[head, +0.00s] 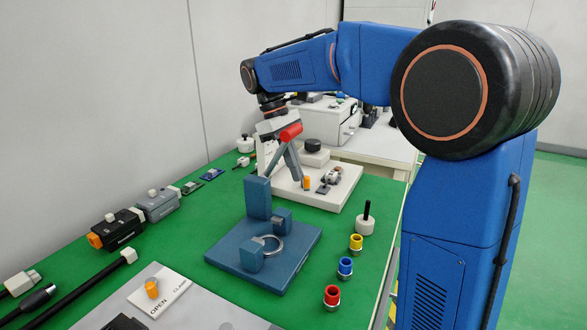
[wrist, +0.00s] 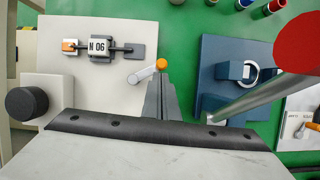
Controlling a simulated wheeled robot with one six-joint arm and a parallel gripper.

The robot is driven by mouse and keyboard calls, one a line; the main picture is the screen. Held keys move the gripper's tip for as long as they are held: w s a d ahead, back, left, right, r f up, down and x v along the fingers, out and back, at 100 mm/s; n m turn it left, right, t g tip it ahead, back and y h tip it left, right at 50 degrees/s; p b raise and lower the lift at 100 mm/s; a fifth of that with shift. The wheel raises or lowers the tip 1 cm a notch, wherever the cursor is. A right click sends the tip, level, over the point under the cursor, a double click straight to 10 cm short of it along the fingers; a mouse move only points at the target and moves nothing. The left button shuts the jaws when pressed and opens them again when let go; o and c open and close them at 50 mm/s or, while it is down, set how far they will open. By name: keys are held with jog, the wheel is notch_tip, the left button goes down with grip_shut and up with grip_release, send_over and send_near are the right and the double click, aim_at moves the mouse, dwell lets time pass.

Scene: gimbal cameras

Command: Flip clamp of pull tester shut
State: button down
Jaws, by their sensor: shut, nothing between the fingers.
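The pull tester's white base (wrist: 105,70) carries a block marked N 06 (wrist: 101,46) and a short pale clamp lever with an orange tip (wrist: 161,64). The lever lies slanted beside the block in the wrist view; its orange tip also shows in the head view (head: 306,183). My gripper (wrist: 161,78) is shut and empty, its fingertips close to the orange tip; I cannot tell whether they touch. A long grey lever (wrist: 240,100) with a red grip (wrist: 298,40) rises close beside my gripper; the grip also shows in the head view (head: 290,132).
A blue fixture with a metal ring (head: 262,247) stands in front of the tester. Yellow, blue and red sockets (head: 345,267) line the right edge. A plate lettered OPEN (head: 172,290) lies front left. Connectors and tools line the left.

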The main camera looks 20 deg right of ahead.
jog(key=shift+n, duration=0.3)
jog(key=shift+s+d+n+t+h, duration=0.1)
jog(key=shift+n+t+h, duration=0.2)
jog(key=shift+n, duration=0.5)
jog(key=shift+s+d+n, duration=0.5)
jog(key=shift+s+d, duration=0.1)
jog(key=shift+d, duration=0.3)
dwell(0.3)
jog(key=shift+w+a, duration=0.45)
jog(key=shift+w, duration=0.15)
